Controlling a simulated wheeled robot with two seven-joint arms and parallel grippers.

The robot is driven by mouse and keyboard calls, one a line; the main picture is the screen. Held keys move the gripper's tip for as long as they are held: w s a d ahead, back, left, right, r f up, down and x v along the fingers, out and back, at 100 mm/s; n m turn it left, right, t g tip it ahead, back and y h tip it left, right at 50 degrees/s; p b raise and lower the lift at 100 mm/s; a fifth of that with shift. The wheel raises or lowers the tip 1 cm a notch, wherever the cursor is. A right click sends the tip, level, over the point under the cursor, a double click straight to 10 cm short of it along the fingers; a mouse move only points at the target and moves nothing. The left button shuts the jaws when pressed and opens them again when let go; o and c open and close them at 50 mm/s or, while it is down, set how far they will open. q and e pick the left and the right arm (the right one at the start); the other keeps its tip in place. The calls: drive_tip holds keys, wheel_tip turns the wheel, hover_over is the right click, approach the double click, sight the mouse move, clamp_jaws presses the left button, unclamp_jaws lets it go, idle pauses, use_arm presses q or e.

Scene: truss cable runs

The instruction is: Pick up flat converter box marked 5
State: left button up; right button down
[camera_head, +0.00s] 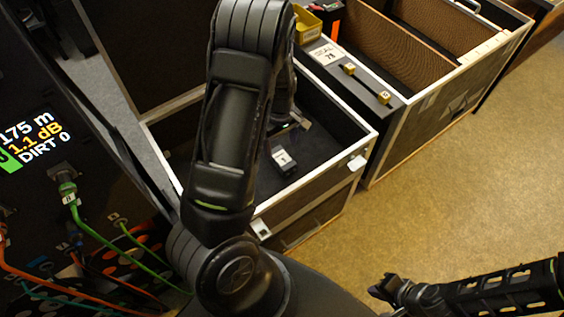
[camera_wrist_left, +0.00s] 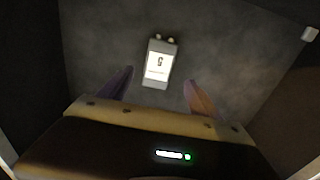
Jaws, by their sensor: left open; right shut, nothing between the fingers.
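A small flat grey box (camera_wrist_left: 148,82) with a white label and two round connectors lies on the dark case floor in the left wrist view. Its label mark is blurred and could be a 5. In the head view a small box with a white label (camera_head: 284,161) lies in the open case. My left gripper (camera_wrist_left: 159,77) is open above the box, its fingers to either side of it in the picture. In the head view my left arm largely hides that gripper (camera_head: 291,123). My right gripper (camera_head: 383,288) is shut and empty at the bottom right, away from the case.
The open case (camera_head: 318,208) has pale metal edges and walls around the box. A second case (camera_head: 440,103) stands to its right, with a panel marked 78. A rack with a display (camera_head: 35,137) and coloured cables stands at left. Floor is clear at right.

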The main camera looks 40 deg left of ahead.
sight(282, 158)
use_arm(q)
drive_tip(key=shift+f, duration=0.1)
drive_tip(key=shift+f, duration=1.2)
drive_tip(key=shift+f, duration=0.1)
drive_tip(key=f, duration=0.2)
drive_tip(key=f+b, duration=0.1)
drive_tip(key=f, duration=0.2)
drive_tip(key=shift+w+d, duration=0.1)
drive_tip(key=shift+d, duration=0.1)
drive_tip(key=shift+c, duration=0.3)
clamp_jaws()
